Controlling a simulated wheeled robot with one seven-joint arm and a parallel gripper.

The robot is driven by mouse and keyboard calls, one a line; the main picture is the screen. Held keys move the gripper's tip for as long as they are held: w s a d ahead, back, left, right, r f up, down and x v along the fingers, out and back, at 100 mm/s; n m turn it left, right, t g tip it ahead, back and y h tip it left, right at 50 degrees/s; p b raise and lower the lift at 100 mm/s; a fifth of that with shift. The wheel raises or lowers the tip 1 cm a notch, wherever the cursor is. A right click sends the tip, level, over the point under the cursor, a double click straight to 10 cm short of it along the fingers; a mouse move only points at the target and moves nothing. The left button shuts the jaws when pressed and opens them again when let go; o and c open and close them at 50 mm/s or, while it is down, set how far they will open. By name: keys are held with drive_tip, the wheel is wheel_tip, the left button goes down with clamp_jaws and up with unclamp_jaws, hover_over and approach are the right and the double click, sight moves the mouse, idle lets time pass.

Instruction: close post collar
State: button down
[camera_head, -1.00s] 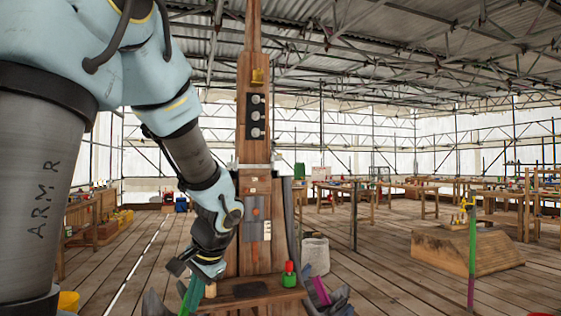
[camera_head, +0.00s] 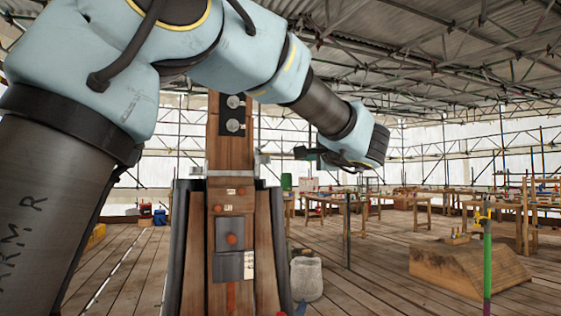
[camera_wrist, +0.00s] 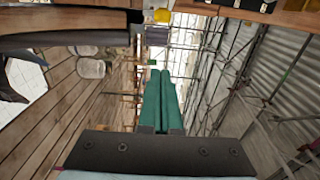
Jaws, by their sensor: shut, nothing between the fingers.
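The wooden post (camera_head: 231,145) stands upright left of centre in the head view. Pale metal collar parts show at its sides, one at the left (camera_head: 196,171) and one at the right (camera_head: 262,159). My arm crosses in front of the upper post, and I cannot tell the collar's state. My gripper (camera_wrist: 162,75) has green fingers, shut and empty, in the wrist view. In the head view the hand is right of the post, at about collar height and apart from it. The post lies sideways along the top of the wrist view, with a yellow piece (camera_wrist: 162,16).
A wooden block (camera_head: 470,268) and a green pole (camera_head: 487,258) are at the right. Workbenches stand behind. Open floor lies between the bucket and the block.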

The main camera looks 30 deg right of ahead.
drive_tip(key=w+a+p, duration=0.2)
drive_tip(key=w+p, duration=0.4)
drive_tip(key=w, duration=0.5)
drive_tip(key=shift+a, duration=0.25)
drive_tip(key=shift+w+f, duration=0.1)
drive_tip(key=a+h+b, duration=0.1)
drive_tip(key=b, duration=0.1)
drive_tip(key=shift+m+b, duration=0.3)
drive_tip(key=shift+b, duration=0.05)
